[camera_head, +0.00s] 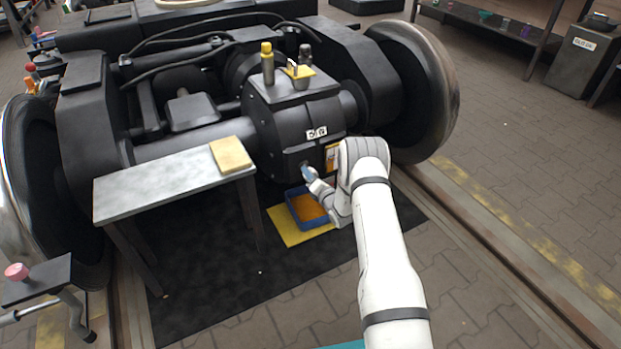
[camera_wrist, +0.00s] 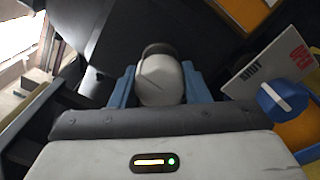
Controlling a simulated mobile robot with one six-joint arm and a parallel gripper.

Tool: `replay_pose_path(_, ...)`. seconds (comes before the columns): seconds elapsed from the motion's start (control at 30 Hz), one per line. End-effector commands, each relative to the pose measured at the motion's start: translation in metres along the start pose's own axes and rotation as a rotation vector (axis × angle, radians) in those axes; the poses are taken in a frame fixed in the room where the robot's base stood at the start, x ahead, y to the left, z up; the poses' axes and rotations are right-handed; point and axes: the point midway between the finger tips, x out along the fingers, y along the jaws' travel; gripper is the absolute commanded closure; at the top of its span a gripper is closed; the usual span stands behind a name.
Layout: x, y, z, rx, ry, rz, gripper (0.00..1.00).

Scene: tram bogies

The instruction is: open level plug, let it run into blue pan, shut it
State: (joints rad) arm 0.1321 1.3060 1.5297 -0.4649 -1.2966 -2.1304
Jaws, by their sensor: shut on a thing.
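My gripper (camera_head: 308,173) is at the lower front face of the black gearbox (camera_head: 292,120). In the wrist view its two blue fingers (camera_wrist: 160,88) are shut on either side of a pale rounded knob, which I take to be the level plug (camera_wrist: 160,78). Whether the plug is turned open cannot be told. The blue pan (camera_head: 326,222) stands on the floor below the gripper, with an orange-brown surface inside. A tilted plate marked SHUT and OPEN (camera_wrist: 270,68) shows at the right in the wrist view, beside a blue knob with a white bar (camera_wrist: 284,103).
The pan stands on a yellow mat (camera_head: 281,223) over a black floor sheet (camera_head: 215,300). A grey bench (camera_head: 150,188) with a yellow block (camera_head: 231,155) stands at left. Large wheels (camera_head: 430,90) flank the gearbox. A yellow-capped bottle (camera_head: 267,65) stands on top of it.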

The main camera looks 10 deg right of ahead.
Motion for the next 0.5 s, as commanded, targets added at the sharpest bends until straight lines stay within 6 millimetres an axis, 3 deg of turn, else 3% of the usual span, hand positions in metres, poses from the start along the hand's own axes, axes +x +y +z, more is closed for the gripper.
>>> replay_pose_path(0.5, 0.0009, 0.0025, -0.0051, -0.108, 0.010, 0.005, 0.81)
